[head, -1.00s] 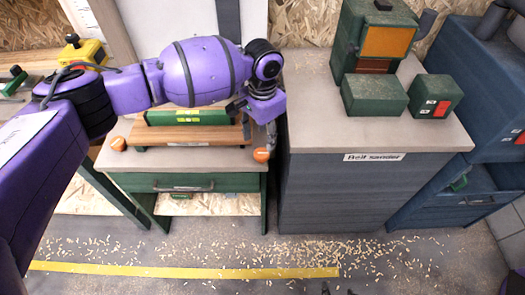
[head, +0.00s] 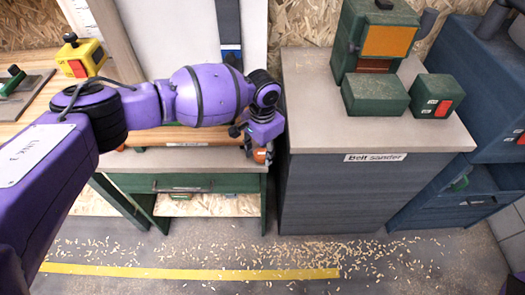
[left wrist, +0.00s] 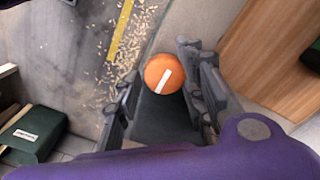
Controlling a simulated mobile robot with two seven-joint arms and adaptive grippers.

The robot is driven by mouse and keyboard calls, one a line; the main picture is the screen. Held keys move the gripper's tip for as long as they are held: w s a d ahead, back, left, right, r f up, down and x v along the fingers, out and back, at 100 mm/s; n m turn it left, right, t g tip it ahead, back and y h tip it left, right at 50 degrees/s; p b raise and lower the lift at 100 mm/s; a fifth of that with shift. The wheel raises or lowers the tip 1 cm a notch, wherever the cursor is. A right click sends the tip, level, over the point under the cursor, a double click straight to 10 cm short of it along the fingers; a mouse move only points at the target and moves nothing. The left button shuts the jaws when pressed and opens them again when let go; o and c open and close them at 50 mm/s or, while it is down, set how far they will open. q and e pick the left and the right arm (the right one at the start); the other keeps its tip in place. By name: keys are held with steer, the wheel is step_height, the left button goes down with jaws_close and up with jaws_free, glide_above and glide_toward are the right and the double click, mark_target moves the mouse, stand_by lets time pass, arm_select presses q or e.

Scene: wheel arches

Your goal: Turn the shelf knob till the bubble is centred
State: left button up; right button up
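The orange shelf knob (head: 260,156) is at the right front of the wooden shelf (head: 190,136). In the left wrist view the knob (left wrist: 163,73) has a white stripe, tilted from vertical, and appears between the two fingers. My left gripper (head: 258,150) is over the knob with its fingers apart; contact is not clear. The green level and its bubble are hidden behind my left arm. The second orange knob, at the shelf's left end, is mostly hidden too. My right gripper is not in view.
A grey cabinet (head: 370,190) labelled belt sander stands to the right, with a green machine (head: 375,40) on top. A green bench drawer (head: 185,184) is below the shelf. Wood chips cover the floor.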

mark_target(263, 155)
arm_select(q)
steer(key=c, duration=0.6)
steer(key=shift+d+r+n+p, duration=0.15)
steer(key=shift+r+n+p, duration=0.1)
steer(key=shift+n+p, duration=0.65)
steer(key=shift+c, duration=0.2)
steer(key=shift+f, duration=0.1)
steer(key=shift+f+n, duration=0.1)
steer(key=shift+n, duration=0.2)
steer(key=shift+s+f, duration=0.1)
steer(key=shift+f, duration=0.05)
steer(key=o, duration=0.9)
steer(key=shift+o, duration=0.8)
steer(key=shift+r, duration=0.2)
step_height(263, 155, up, 12)
steer(key=shift+f, duration=0.15)
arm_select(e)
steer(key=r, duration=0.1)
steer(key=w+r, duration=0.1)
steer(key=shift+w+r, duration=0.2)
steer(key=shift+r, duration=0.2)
